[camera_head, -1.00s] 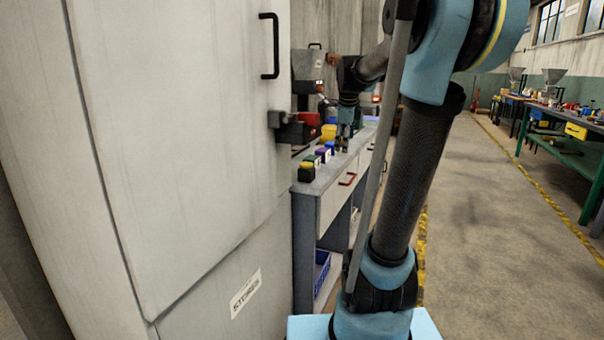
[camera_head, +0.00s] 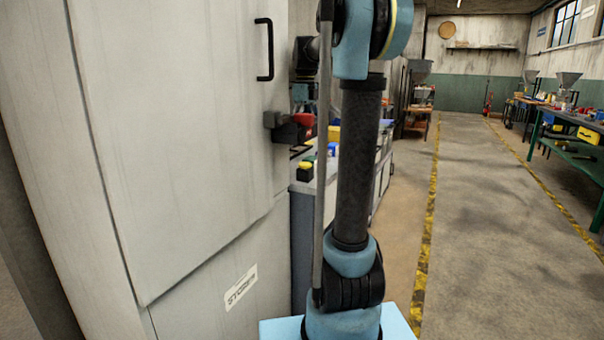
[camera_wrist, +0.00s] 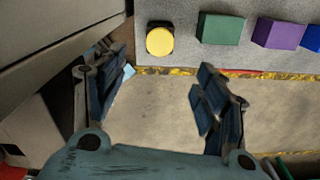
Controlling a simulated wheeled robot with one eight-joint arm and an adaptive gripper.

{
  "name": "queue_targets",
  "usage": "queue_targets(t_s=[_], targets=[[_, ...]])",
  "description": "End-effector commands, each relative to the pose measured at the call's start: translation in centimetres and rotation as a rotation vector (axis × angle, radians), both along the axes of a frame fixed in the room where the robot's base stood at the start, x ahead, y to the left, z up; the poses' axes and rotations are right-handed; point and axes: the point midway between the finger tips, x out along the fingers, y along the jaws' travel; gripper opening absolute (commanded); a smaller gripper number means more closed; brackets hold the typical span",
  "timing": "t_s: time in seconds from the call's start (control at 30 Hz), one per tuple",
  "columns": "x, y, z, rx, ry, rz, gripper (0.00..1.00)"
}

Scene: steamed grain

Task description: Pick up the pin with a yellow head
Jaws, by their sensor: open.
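The pin with a yellow head (camera_wrist: 160,40) stands near the edge of the grey bench top (camera_wrist: 185,58) in the wrist view. Its round yellow top shows with a dark body around it. It also shows in the head view as a small yellow-topped dark piece (camera_head: 305,169) at the bench's near end. My gripper (camera_wrist: 163,85) is open and empty in the wrist view, its two fingers apart. The pin appears beyond the fingertips, roughly between them, with no contact visible.
A green block (camera_wrist: 219,29), a purple block (camera_wrist: 276,34) and a blue block (camera_wrist: 313,38) stand in a row to the pin's right. A tall grey cabinet (camera_head: 180,140) stands close on the left. The aisle floor (camera_head: 480,220) on the right is clear.

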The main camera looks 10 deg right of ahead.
Motion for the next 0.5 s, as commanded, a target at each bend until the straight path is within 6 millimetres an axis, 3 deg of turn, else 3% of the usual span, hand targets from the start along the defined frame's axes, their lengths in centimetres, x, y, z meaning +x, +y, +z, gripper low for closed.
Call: queue_targets(t_s=[0.3,0.5], targets=[[0.0,-0.2,-5.6,0.0,-0.001,-0.001,0.66],[0.0,-0.2,-7.5,0.0,-0.001,-0.002,0.66]])
